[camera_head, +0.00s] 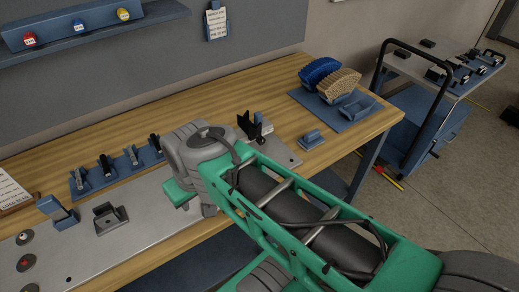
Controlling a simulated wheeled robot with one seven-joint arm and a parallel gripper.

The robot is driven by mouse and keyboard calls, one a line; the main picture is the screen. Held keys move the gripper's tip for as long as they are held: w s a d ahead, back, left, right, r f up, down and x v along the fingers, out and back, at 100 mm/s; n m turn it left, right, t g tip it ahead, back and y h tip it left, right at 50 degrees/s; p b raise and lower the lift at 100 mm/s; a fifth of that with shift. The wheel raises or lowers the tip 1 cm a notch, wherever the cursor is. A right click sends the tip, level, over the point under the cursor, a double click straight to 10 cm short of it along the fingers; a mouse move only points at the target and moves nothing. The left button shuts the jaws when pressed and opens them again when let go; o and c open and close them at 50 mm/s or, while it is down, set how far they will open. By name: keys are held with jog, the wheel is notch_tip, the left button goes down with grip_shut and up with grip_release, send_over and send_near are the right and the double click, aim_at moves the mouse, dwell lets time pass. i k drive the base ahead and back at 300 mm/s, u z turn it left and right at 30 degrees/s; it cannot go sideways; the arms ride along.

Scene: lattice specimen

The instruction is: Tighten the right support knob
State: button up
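A long grey metal plate (150,238) lies along the front of the wooden bench. A black forked support (252,127) stands near its right end, partly hidden behind my arm. A dark grey cradle-like block (107,217) sits on the plate further left. No part can be clearly made out as the right support knob; my arm covers much of the plate's right half. My green and grey arm reaches in from the lower right, its grey wrist over the plate. My gripper's fingers do not show.
Blue holders with small dark tools (120,165) stand behind the plate. A blue mat (345,120) holds a blue and a tan brush at the back right. A small blue block (312,138) sits nearby. A cart (425,110) stands right of the bench. A shelf (100,30) hangs behind.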

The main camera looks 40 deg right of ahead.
aim_at(261, 139)
jog(key=u, duration=0.5)
jog(key=k, duration=1.2)
jog(key=z, duration=0.45)
jog(key=i, duration=1)
jog(key=z, duration=0.75)
jog(key=k, duration=1.2)
jog(key=u, duration=0.25)
jog(key=i, duration=0.8)
jog(key=u, duration=0.75)
